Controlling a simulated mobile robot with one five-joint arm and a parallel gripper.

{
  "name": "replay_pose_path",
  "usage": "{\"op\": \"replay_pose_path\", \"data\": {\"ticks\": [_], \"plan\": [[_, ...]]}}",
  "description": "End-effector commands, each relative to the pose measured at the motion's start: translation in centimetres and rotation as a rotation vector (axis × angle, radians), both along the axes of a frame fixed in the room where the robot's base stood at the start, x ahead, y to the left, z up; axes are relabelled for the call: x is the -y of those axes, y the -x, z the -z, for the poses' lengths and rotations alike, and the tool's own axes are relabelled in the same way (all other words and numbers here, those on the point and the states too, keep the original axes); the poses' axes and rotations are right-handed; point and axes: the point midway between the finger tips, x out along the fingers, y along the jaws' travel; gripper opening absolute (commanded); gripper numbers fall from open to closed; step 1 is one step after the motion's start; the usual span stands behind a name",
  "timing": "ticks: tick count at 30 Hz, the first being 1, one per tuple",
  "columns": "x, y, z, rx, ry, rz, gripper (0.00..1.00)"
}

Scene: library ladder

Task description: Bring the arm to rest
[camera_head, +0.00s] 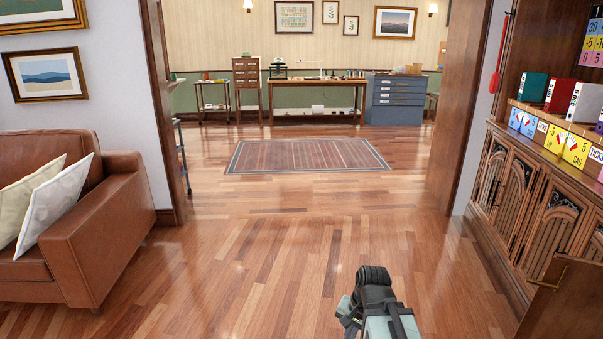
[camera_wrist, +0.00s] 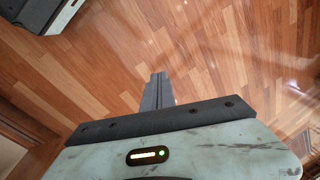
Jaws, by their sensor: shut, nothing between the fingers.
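My gripper (camera_wrist: 157,90) shows in the wrist view with its two grey fingers together and nothing between them. It is over bare wood floor and touches nothing that I can see. In the head view my arm (camera_head: 377,310) shows at the bottom, right of centre, folded low and close to my body. The fingers are hidden in that view.
A brown leather sofa (camera_head: 100,215) stands at the left. A carved wooden cabinet (camera_head: 525,205) with binders (camera_head: 560,95) on its shelf lines the right. Between them the wood floor (camera_head: 290,235) is clear through a wide doorway to a rug (camera_head: 305,156) and a desk (camera_head: 318,90).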

Motion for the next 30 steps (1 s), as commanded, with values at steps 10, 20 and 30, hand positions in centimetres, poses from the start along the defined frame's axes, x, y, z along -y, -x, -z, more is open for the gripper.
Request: {"op": "replay_pose_path", "data": {"ticks": [10, 20, 30], "plan": [[3.4, 2.5, -4.2, -0.068, 0.165, -0.503, 0.0], [3.4, 2.5, -16.1, -0.065, 0.163, -0.5, 0.0], [3.3, 2.5, -26.1, -0.065, 0.163, -0.499, 0.0]]}}
